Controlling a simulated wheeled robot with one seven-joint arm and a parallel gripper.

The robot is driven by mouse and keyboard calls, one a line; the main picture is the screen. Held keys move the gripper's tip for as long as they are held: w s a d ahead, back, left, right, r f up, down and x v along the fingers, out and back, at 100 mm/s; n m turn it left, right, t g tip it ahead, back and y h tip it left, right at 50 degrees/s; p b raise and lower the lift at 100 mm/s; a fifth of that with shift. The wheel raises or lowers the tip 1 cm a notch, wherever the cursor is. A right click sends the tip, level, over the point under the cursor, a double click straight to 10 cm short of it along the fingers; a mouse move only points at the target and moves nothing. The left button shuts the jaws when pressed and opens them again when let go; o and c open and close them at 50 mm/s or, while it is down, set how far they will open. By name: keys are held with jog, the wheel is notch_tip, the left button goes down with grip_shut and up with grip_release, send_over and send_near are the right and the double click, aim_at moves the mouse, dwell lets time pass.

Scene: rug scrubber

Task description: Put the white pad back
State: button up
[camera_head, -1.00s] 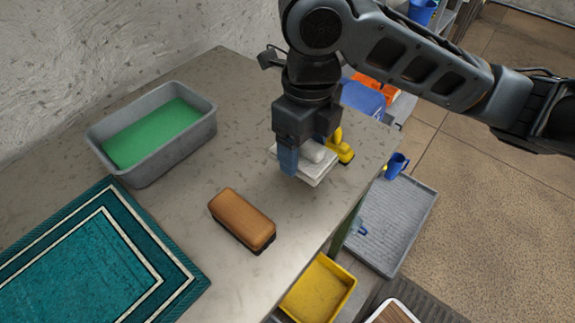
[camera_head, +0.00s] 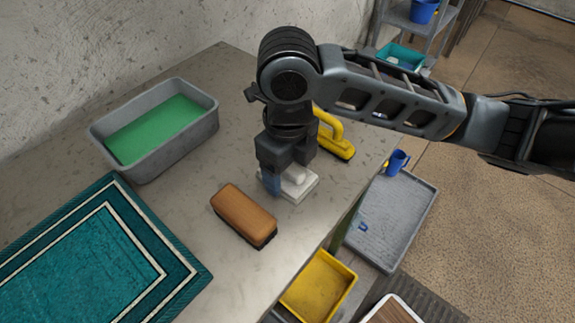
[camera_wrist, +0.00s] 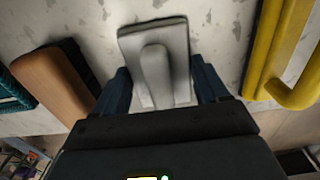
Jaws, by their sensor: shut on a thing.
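The white pad (camera_head: 303,187) is a flat white block with a raised grip on top. It is at the table top, between the brown brush and the yellow-handled tool; I cannot tell whether it touches the surface. In the wrist view the pad (camera_wrist: 157,45) lies between my two dark blue fingers. My gripper (camera_head: 284,183) points down over it and is shut on its raised grip. The gripper also shows in the wrist view (camera_wrist: 160,90). My gripper hides part of the pad in the head view.
A brown brush (camera_head: 243,212) lies close on the left, and a yellow-handled tool (camera_head: 335,138) stands behind right. A grey tub (camera_head: 155,165) with green contents and a teal rug (camera_head: 85,255) are further left. The table's edge is close on the right.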

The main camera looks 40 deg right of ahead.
jog(key=o, duration=1.2)
notch_tip(320, 180, up, 12)
jog(key=p, duration=0.1)
jog(key=shift+r, duration=0.1)
